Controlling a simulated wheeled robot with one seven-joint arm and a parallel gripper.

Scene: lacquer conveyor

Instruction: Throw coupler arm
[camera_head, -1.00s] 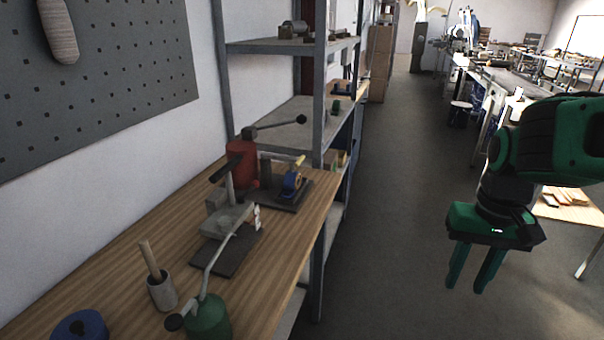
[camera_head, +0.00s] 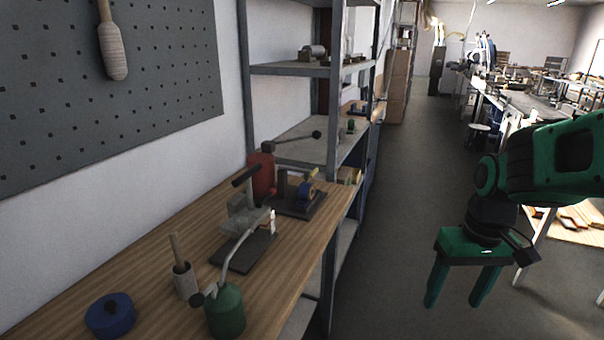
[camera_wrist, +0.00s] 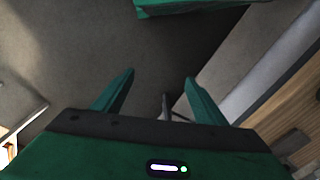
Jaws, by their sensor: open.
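Several lever-like parts stand on the wooden bench, and I cannot tell for sure which one is the coupler arm. A grey device (camera_head: 243,216) on a dark base plate has an upright lever with a black grip (camera_head: 246,176). Behind it, a red cylinder (camera_head: 262,174) has a dark arm with a black ball (camera_head: 316,134) at its end, slanting up to the right. In front, a green canister (camera_head: 226,312) has a bent grey tube. My gripper (camera_head: 456,303) is open and empty, over the floor to the right of the bench; its fingers also show in the wrist view (camera_wrist: 160,82).
The wooden bench (camera_head: 150,270) runs along the left wall. A blue round container (camera_head: 110,316), a grey cup with a stick (camera_head: 184,280) and a blue-and-yellow device (camera_head: 306,191) stand on it. Metal shelving (camera_head: 328,250) rises behind the bench's right side. Open floor (camera_head: 400,220) lies between bench and gripper.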

